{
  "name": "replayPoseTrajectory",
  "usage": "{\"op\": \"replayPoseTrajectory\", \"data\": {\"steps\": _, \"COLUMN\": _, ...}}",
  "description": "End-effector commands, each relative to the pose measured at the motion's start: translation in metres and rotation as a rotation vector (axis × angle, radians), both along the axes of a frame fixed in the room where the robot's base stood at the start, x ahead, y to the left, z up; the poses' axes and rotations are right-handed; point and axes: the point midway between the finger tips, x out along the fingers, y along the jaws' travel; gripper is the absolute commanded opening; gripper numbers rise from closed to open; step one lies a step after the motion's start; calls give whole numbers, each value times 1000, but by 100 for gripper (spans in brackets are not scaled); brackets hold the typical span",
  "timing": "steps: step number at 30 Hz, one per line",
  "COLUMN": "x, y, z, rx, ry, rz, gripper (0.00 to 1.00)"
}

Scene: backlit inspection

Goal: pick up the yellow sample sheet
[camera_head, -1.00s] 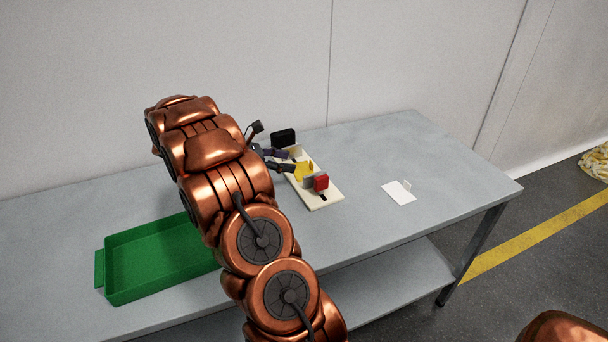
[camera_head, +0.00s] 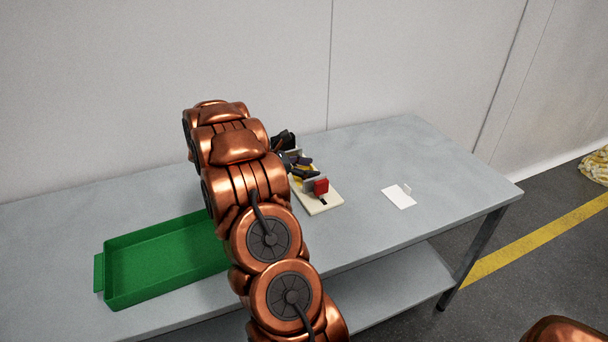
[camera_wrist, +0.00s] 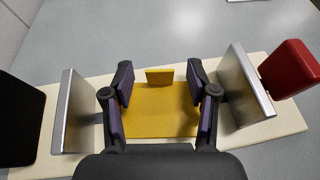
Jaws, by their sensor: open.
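The yellow sample sheet (camera_wrist: 160,110) lies flat on a cream board between two upright metal plates in the wrist view. A small yellow tab (camera_wrist: 160,76) stands up at its far edge. In the head view my arm and gripper hide most of the sheet. My gripper (camera_wrist: 160,80) is open, its two dark fingers with purple pads on either side of the tab. The pads are apart from the tab, and nothing is held. My gripper (camera_head: 298,164) is over the board in the head view.
The cream board (camera_head: 325,204) carries metal plates (camera_wrist: 78,110), a red block (camera_head: 321,186) and a black block (camera_wrist: 18,118). A green tray (camera_head: 150,262) stands left on the grey table (camera_head: 380,150). A white card (camera_head: 398,196) with a small tab lies right, with clear table around it.

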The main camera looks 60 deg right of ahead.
Motion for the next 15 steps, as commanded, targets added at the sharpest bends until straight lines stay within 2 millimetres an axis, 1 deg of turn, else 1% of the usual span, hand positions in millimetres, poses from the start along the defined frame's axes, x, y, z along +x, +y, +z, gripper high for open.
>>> {"op": "replayPoseTrajectory", "data": {"steps": 2, "x": 0, "y": 0, "z": 0, "rx": 0, "ry": 0, "rz": 0, "gripper": 57}}
{"op": "replayPoseTrajectory", "data": {"steps": 15, "x": 0, "y": 0, "z": 0, "rx": 0, "ry": 0, "rz": 0, "gripper": 11}}
